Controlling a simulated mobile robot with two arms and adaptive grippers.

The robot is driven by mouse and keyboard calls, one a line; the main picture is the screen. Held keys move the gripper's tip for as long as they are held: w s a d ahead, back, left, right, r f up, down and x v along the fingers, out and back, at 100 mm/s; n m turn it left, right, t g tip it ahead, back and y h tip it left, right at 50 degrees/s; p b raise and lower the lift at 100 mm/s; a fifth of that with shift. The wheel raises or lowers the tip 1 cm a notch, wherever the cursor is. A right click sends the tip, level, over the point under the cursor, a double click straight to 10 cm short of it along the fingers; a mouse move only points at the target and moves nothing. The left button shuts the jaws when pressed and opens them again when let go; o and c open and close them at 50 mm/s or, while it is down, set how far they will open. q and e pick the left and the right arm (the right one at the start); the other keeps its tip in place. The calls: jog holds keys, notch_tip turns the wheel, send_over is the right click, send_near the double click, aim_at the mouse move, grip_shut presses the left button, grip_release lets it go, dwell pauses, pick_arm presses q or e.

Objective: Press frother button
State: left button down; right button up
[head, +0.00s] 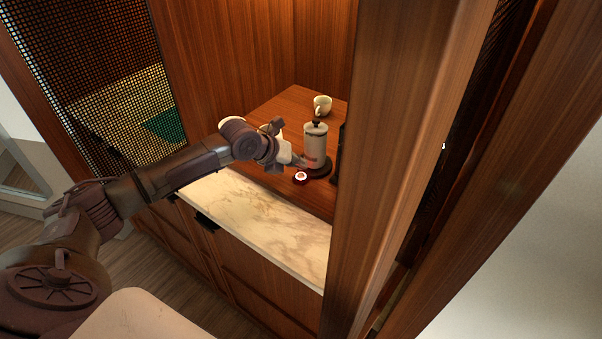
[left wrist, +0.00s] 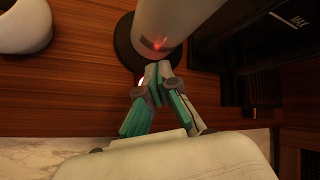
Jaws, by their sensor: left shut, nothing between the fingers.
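The frother (head: 316,146) is a white cylinder with a dark lid knob and a dark round base, standing upright on the wooden surface. In the left wrist view its body (left wrist: 172,28) fills the top, with a red glow low on its side. A small round red and white piece (head: 301,177) lies at the foot of the frother; I cannot tell if it is the button. My left gripper (head: 303,162) is shut and empty, with its tips close to the lower front of the frother. In the left wrist view the fingertips (left wrist: 158,72) meet just below the base; contact is unclear. My right gripper is not seen.
A white mug (head: 323,105) stands behind the frother. A black appliance (left wrist: 240,35) is close on its right. A wooden upright panel (head: 385,150) blocks the right side. The marble counter (head: 260,220) in front is clear.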

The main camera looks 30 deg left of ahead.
aim_at(298, 175)
pick_arm(q)
jog(key=shift+r+p, duration=1.4)
jog(key=shift+r, duration=0.85)
jog(key=shift+f, duration=0.15)
